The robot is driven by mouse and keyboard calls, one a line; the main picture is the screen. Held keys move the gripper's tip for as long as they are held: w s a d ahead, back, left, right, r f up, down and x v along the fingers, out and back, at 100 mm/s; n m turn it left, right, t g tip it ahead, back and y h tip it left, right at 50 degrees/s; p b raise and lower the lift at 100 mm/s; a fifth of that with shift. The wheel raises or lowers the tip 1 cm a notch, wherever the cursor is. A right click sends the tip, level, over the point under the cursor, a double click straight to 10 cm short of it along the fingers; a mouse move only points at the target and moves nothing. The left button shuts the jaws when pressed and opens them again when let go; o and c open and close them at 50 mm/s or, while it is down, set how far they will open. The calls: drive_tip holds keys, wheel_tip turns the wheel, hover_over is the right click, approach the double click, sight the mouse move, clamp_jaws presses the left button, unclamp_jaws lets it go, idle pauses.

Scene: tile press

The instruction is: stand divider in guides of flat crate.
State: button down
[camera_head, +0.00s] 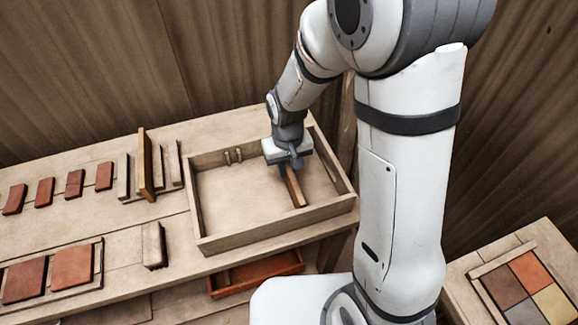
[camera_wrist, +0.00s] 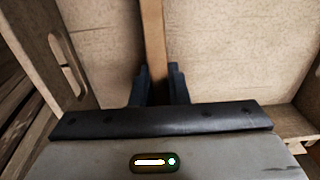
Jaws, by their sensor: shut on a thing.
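The flat crate (camera_head: 275,227) is a shallow wooden box on the bench, and its low walls also show in the wrist view (camera_wrist: 45,62). The divider (camera_head: 294,188) is a narrow brown wooden strip inside the crate's right half; it also runs up the middle of the wrist view (camera_wrist: 152,38). My gripper (camera_head: 287,165) is over the crate, its dark fingers (camera_wrist: 158,82) shut on the divider. A pair of small guides (camera_head: 233,156) stands at the crate's far wall, left of the divider. Whether the divider touches the floor I cannot tell.
Left of the crate, a brown board (camera_head: 145,165) stands upright in a wooden rack (camera_head: 123,178). Several red-brown tiles (camera_head: 74,183) lie farther left. A small block (camera_head: 154,245) stands near the crate's front left. A red tray (camera_head: 256,272) lies below the bench edge.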

sight(288, 165)
drive_tip(key=c, duration=1.4)
unclamp_jaws()
drive_tip(key=shift+s+f, duration=0.1)
wheel_tip(288, 165, up, 12)
drive_tip(key=s+d+r+m+t, duration=0.1)
drive_tip(key=s+d+r, duration=0.2)
drive_tip(key=s+d, duration=0.3)
drive_tip(key=s+d+r+m+t, duration=0.2)
drive_tip(key=s+d+r, duration=0.1)
drive_tip(key=s+d, duration=0.3)
drive_tip(key=shift+s+d, duration=0.25)
drive_tip(key=shift+d, duration=0.2)
